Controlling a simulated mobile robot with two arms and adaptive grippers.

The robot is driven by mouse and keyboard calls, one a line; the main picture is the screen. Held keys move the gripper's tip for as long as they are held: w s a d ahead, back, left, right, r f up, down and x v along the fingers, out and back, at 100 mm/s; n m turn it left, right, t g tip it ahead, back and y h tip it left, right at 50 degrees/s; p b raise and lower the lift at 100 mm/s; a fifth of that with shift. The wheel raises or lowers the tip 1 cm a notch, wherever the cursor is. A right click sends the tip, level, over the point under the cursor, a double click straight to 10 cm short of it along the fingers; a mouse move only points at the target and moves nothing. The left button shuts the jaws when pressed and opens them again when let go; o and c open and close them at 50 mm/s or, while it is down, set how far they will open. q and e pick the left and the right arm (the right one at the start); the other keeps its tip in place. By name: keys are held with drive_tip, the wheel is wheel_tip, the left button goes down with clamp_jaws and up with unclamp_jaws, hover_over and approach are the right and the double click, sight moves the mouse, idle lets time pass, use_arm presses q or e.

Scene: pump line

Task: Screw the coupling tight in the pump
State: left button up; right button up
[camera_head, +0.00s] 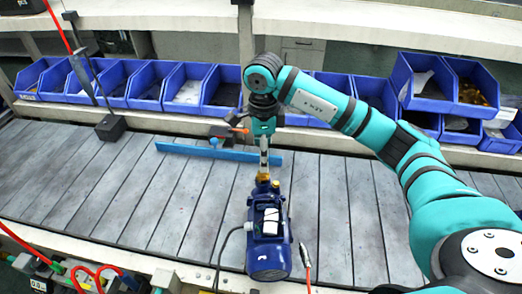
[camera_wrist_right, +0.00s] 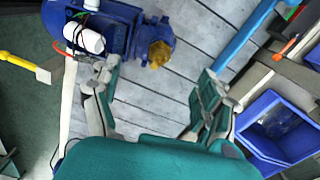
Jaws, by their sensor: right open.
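The blue pump (camera_head: 268,250) lies on the slatted grey bench, slightly right of the middle in the head view. A brass coupling (camera_head: 263,178) sits at the pump's far end; how deep it is seated I cannot tell. My right gripper (camera_head: 263,165) points down just above or behind the coupling. In the right wrist view the right gripper (camera_wrist_right: 160,88) is open with nothing between its fingers. There the coupling (camera_wrist_right: 159,54) shows beyond the fingertips, attached to the pump (camera_wrist_right: 115,25) or resting at its end. My left gripper is in neither view.
A blue bar (camera_head: 200,152) lies across the bench behind the pump, near the right gripper. Several blue bins (camera_head: 185,85) line the back shelf. A screwdriver-like tool (camera_head: 305,257) lies right of the pump. The left part of the bench (camera_head: 90,190) is clear.

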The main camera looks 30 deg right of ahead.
drive_tip(key=shift+f+b, duration=1.15)
drive_tip(key=shift+f, duration=1.25)
drive_tip(key=shift+r, duration=0.1)
drive_tip(key=shift+b, duration=0.55)
drive_tip(key=shift+f, duration=0.3)
drive_tip(key=shift+f+b, duration=0.6)
drive_tip(key=shift+b, duration=0.15)
drive_tip(key=shift+f, duration=0.1)
